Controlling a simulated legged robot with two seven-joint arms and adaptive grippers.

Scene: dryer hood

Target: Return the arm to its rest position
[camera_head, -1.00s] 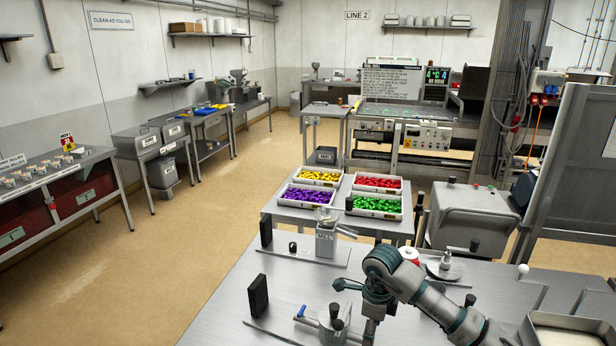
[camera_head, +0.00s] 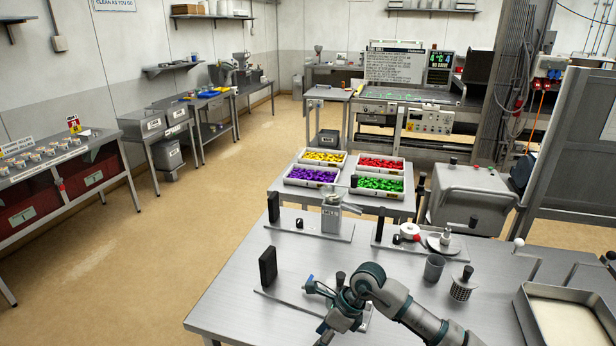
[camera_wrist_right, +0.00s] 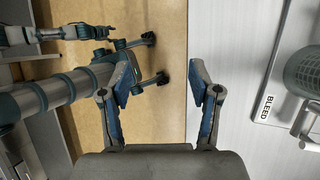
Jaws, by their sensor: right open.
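My right arm (camera_head: 418,318) comes in from the bottom right in the head view, bends at an elbow above the steel table and drops towards the bottom edge. Its gripper is cut off there. In the right wrist view my right gripper (camera_wrist_right: 165,82) is open and empty, its two blue-padded fingers wide apart. It hangs near the table edge, with tan floor and grey metal surface behind it. Grey links with teal joints (camera_wrist_right: 60,90) at the left of that view look like my own body. My left gripper is not in view.
The steel table (camera_head: 225,300) has bare room at its front left. A device with a blue-tipped lever (camera_head: 310,283), a grey cup (camera_head: 433,268), a perforated cup (camera_head: 462,288) and a cream-filled tray (camera_head: 565,322) stand near the arm. Several bins of coloured pieces (camera_head: 378,184) stand beyond.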

